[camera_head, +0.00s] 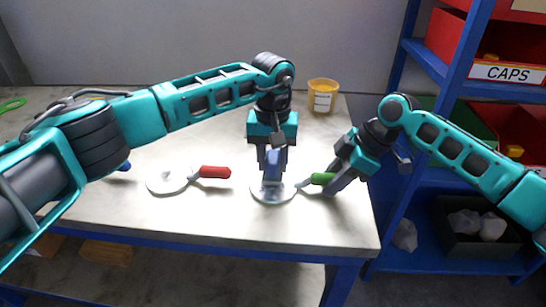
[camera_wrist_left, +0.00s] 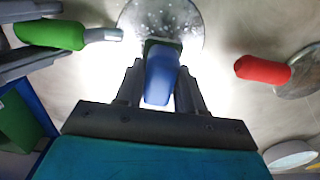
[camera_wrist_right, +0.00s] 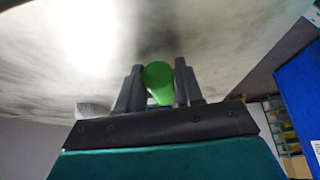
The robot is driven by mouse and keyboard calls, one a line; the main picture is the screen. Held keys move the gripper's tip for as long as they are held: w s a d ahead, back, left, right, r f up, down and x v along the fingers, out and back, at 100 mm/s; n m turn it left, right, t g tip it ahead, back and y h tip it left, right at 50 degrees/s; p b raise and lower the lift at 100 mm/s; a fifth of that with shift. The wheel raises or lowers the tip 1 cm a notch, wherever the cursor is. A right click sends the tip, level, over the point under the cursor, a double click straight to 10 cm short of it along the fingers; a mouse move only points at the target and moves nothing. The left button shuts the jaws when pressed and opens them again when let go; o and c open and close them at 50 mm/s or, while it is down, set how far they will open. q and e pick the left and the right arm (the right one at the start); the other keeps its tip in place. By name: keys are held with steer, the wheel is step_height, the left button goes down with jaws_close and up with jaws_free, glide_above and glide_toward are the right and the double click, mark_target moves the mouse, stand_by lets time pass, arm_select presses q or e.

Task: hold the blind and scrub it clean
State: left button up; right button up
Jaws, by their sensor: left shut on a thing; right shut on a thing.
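The blind is a round, pale metal disc (camera_head: 262,196) low over the front middle of the table; its speckled face shows in the left wrist view (camera_wrist_left: 185,18). A green handle (camera_head: 322,179) with a short grey neck reaches its edge. My right gripper (camera_head: 335,180) is shut on this handle, also seen in the right wrist view (camera_wrist_right: 158,82). My left gripper (camera_head: 272,165) points down over the disc, shut on a blue scrubber (camera_wrist_left: 162,75) with a dark green end. That end overlaps the disc; I cannot tell whether it touches.
A second disc (camera_head: 168,180) with a red handle (camera_head: 214,172) lies to the left on the table. An orange tub (camera_head: 322,95) stands at the back. A blue shelf rack (camera_head: 400,180) with bins is close on the right. The table's front right is clear.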

arm_select(q)
steer(key=shift+s, duration=1.25)
steer(key=shift+s+r, duration=0.15)
steer(key=shift+r, duration=3.95)
arm_select(e)
steer(key=o, duration=1)
steer(key=v, duration=1.2)
